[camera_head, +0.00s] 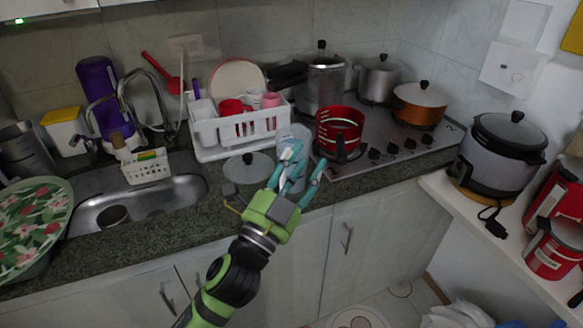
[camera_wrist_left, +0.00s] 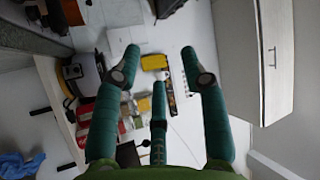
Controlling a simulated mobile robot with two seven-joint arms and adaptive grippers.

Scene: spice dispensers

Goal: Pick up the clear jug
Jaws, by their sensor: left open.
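The clear jug (camera_head: 302,132) stands on the counter, between the white dish rack and the red pot. It is pale and see-through, and its lower part is hidden behind my left gripper's fingers. My left gripper (camera_head: 297,165), green with three teal fingers, is open in front of the jug at the counter's front edge. I cannot tell whether it touches the jug. In the left wrist view the open fingers (camera_wrist_left: 158,70) have nothing between them, and the jug does not show. My right gripper is not in view.
A glass lid (camera_head: 248,168) lies left of my gripper. The white dish rack (camera_head: 215,147) stands behind it. A red pot (camera_head: 340,130) and other pots are on the stove to the right. The sink (camera_head: 180,190) is at left. The counter's front strip is clear.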

